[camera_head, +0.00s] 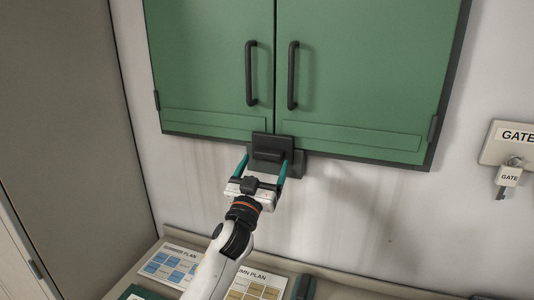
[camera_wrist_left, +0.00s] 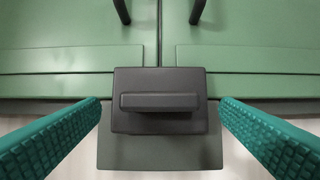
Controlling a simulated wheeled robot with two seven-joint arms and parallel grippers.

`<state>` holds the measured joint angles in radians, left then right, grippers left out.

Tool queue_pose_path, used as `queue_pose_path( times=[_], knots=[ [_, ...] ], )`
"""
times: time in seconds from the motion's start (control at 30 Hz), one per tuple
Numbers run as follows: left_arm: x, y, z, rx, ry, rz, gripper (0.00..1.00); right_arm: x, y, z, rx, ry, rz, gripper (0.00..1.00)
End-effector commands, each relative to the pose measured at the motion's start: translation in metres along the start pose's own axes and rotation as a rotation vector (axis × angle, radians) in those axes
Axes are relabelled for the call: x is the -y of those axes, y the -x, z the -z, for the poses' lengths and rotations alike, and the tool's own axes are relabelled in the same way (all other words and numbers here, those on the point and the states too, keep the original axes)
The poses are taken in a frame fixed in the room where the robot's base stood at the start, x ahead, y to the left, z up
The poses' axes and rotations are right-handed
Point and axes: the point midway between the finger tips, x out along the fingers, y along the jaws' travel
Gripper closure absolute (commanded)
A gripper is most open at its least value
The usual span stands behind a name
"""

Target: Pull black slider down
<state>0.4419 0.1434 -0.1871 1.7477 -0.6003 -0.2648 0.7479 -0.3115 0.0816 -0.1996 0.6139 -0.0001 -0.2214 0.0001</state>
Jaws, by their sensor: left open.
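The black slider (camera_head: 271,148) is a dark block with a raised horizontal bar, at the bottom middle of the green cabinet doors. It covers the lower end of the seam between the doors. In the left wrist view the slider (camera_wrist_left: 160,101) sits centred, in front of a grey backing plate (camera_wrist_left: 160,152). My left gripper (camera_head: 264,166) is open just in front of and below the slider. Its teal fingers (camera_wrist_left: 160,122) stand on either side of the slider, apart from it, with nothing between them gripped. My right gripper is not in view.
The green cabinet (camera_head: 360,70) has two black vertical handles (camera_head: 251,73) above the slider. A counter (camera_head: 335,290) below holds plan sheets (camera_head: 172,265). A gate key switch (camera_head: 510,150) is on the right wall. The wall below the cabinet's right side is clear.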

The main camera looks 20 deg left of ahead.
Motion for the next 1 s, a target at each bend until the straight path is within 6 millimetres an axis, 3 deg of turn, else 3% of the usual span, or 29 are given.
queue_pose_path(
  times=[0.2,0.57,0.93,1.0],
  knots=[
    [0.0,-0.026,-0.001,0.0,0.0,0.0,0.15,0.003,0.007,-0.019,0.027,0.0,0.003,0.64],
    [0.0,-0.03,0.001,-0.001,0.001,0.0,0.15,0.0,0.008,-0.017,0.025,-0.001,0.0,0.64],
    [0.0,-0.03,0.001,-0.001,0.0,0.0,0.73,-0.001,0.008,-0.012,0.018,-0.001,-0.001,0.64],
    [0.0,-0.03,0.001,-0.001,0.0,0.0,0.77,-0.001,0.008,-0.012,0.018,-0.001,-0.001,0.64]
  ],
)
